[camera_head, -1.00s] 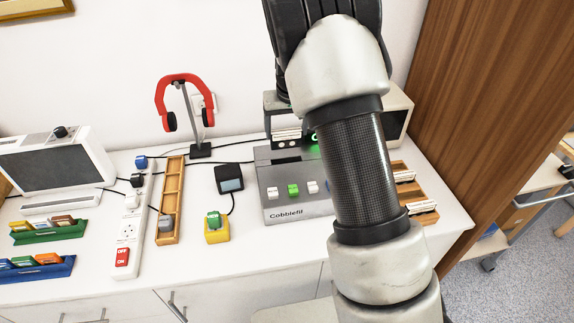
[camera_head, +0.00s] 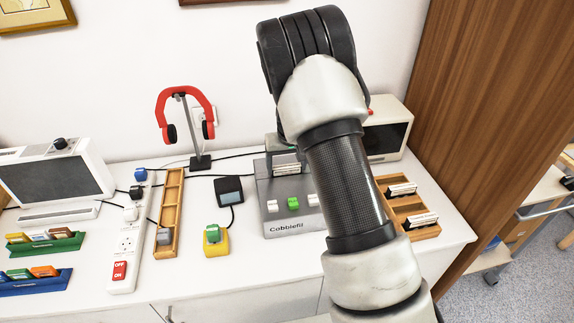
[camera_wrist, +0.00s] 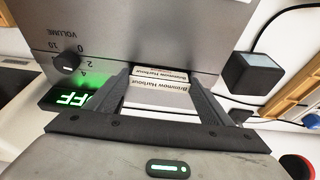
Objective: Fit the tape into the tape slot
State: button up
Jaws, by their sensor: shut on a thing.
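The grey tape player (camera_head: 292,225), marked "Cobblefit", stands on the white counter with white and green buttons on its front. It also shows in the wrist view (camera_wrist: 130,35), with a volume knob and a green-lit "OFF" display. My gripper (camera_head: 286,150) is above the player's top. In the wrist view my gripper (camera_wrist: 160,92) is shut on a white tape (camera_wrist: 160,92) labelled "Brinmow Harbour". The tape's label side also shows in the head view (camera_head: 286,169). The tape is at the player's top; whether it is inside the slot cannot be told. The slot is hidden.
A wooden rack (camera_head: 423,232) with other tapes is right of the player, partly behind my arm.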

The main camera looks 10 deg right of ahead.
jog(key=o, duration=1.1)
